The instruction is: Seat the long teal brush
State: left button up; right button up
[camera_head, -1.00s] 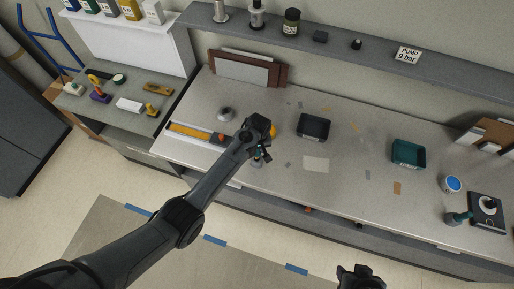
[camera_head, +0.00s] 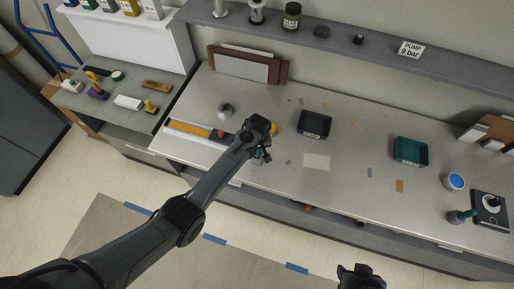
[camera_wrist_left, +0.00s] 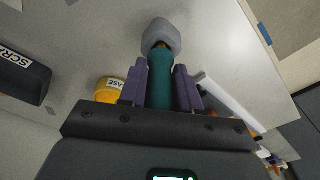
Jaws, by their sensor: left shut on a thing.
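My left gripper (camera_wrist_left: 160,88) is shut on the teal handle (camera_wrist_left: 161,78) of a brush with a grey, faceted end. The purple fingers lie on both sides of the handle. In the head view this left gripper (camera_head: 262,155) is over the left half of the steel counter, and the brush is mostly hidden by the hand. A short, dark teal-handled item (camera_head: 460,216) is at the right end, beside a dark square stand (camera_head: 478,199) with a pale round part. My right gripper (camera_head: 360,277) is at the bottom edge, and its jaws are unclear.
A black scrap bin (camera_head: 314,124) and a teal bin (camera_head: 410,151) stand on the counter. A yellow container (camera_wrist_left: 109,91) is close to the left gripper. A yellow-barred tray (camera_head: 190,130) lies to the left.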

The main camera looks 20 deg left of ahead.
pick_arm(q)
jog(key=shift+f+b, duration=0.65)
jog(key=shift+f, duration=0.35)
jog(key=o, duration=1.1)
jog(key=r, duration=0.7)
jog(key=s+r, duration=0.1)
jog(key=r, duration=0.2)
jog(key=shift+d+r+b, duration=0.3)
jog(key=shift+r+b, duration=0.05)
